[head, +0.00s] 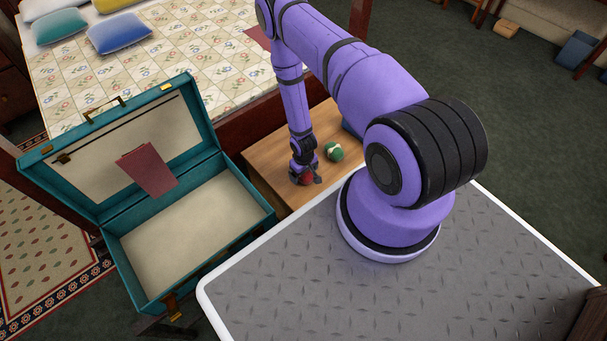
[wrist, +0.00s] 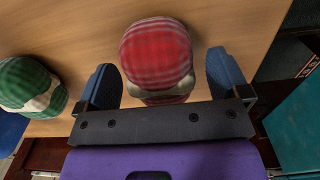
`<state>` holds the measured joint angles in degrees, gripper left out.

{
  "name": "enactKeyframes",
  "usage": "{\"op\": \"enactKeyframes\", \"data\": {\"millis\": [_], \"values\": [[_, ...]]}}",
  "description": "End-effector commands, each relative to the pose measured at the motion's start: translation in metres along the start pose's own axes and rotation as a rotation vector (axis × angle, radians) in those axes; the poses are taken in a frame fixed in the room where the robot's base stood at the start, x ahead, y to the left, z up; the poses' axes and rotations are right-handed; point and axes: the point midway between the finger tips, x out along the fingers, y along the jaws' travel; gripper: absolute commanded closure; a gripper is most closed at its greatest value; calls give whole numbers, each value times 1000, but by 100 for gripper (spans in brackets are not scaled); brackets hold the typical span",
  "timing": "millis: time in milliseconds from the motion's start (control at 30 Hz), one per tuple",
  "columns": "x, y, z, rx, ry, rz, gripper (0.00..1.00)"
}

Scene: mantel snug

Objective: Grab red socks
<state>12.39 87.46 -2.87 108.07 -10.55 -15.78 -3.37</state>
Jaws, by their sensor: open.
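The red socks (wrist: 157,55) are a rolled, checked red bundle with a pale band, lying on a wooden bench top. In the head view the red socks (head: 307,179) show only partly, beside my gripper (head: 304,174). In the wrist view my gripper (wrist: 165,85) is open, with one blue finger on each side of the red socks' lower part. The fingers look apart from the socks, with a gap at each side. Most of the bundle extends beyond the fingertips in the picture.
A green rolled sock bundle (head: 334,151) lies on the bench (head: 262,166) near the red one. An open teal suitcase (head: 270,217) stands left of the bench, with a dark red flat item (head: 147,170) at its lid. A bed (head: 150,75) is behind.

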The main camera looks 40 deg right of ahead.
Motion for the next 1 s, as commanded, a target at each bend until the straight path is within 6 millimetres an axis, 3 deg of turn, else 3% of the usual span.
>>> {"op": "enactKeyframes", "data": {"millis": [367, 600, 1000], "values": [[8, 0, 0, 0, 0, 0, 9], [8, 0, 0, 0, 0, 0, 60], [2, 0, 0, 0, 0, 0, 60]]}}
